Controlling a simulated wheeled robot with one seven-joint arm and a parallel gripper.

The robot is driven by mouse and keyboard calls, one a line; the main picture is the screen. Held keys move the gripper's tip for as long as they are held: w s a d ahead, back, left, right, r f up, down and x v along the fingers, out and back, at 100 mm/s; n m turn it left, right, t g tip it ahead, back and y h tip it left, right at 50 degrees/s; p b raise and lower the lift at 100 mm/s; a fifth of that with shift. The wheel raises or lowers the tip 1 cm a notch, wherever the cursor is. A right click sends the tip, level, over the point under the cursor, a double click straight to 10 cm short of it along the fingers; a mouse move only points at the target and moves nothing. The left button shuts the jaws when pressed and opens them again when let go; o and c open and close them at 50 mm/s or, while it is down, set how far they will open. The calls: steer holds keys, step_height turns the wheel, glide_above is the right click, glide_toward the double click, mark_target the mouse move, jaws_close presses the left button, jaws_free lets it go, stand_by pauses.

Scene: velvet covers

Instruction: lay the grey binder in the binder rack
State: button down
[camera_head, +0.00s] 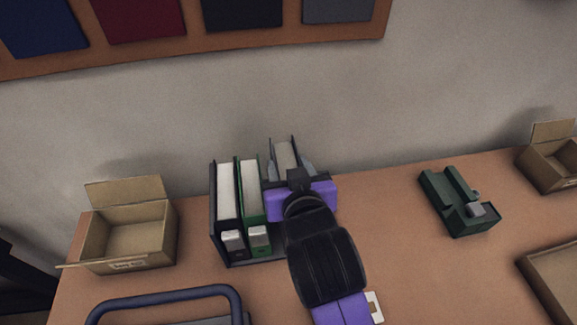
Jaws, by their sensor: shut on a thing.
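The binder rack (269,259) stands on the table against the wall, left of the middle. It holds a dark binder (228,190) at its left and a green binder (250,190) beside it, both upright with white pages showing on top. My purple and black gripper (291,174) is right of the green binder, shut on the grey binder (285,155). The grey binder is upright, its top showing beyond the gripper. My gripper and arm hide its lower part and the rack's right side, so I cannot tell whether it rests in the rack.
An open cardboard box (124,235) stands left of the rack. A dark green fixture (455,203) is at the right, with another cardboard box (551,165) beyond it. A blue tubular handle (165,296) is at the front left. The table between my arm and the fixture is clear.

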step_height(320, 180, down, 7)
steer(key=b, duration=0.5)
stand_by(0.4)
steer(key=c, duration=0.6)
jaws_free()
steer(key=shift+f, duration=0.1)
steer(key=shift+s, duration=0.1)
steer(key=v, duration=0.7)
steer(key=shift+s+r+b, duration=0.2)
steer(key=shift+s+b, duration=0.1)
